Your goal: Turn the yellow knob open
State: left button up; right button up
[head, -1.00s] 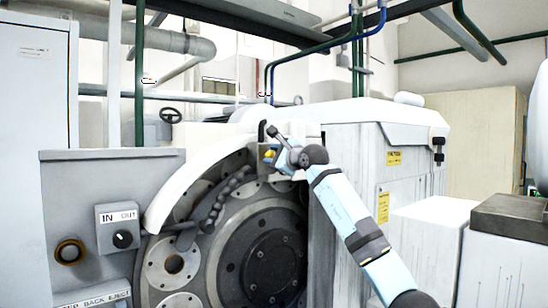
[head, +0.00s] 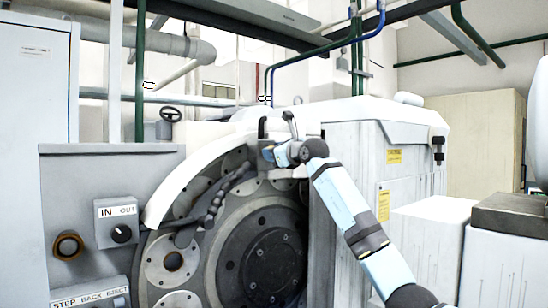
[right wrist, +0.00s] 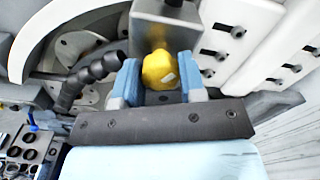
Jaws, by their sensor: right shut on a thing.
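The yellow knob (right wrist: 160,69) sits between the two blue fingers of my right gripper (right wrist: 158,78) in the right wrist view. The gripper is shut on it. My left gripper is not in view.
A black segmented hose (right wrist: 95,70) runs just left of the gripper. The grinder's large round face (head: 262,265) lies below it. A white cabinet (head: 362,165) stands close on the right, and a grey control panel (head: 75,200) is at the left.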

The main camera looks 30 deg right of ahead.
jog(key=m+b, duration=0.3)
jog(key=m, duration=0.8)
jog(key=shift+f+m, duration=0.1)
jog(key=shift+m, duration=0.3)
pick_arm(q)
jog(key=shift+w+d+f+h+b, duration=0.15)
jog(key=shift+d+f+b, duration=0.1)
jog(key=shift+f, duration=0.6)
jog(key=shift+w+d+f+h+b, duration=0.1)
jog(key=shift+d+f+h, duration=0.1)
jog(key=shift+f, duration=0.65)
pick_arm(e)
jog(key=shift+d+m, duration=0.1)
jog(key=shift+m, duration=1.7)
jog(key=o, duration=0.9)
jog(key=shift+s, duration=0.1)
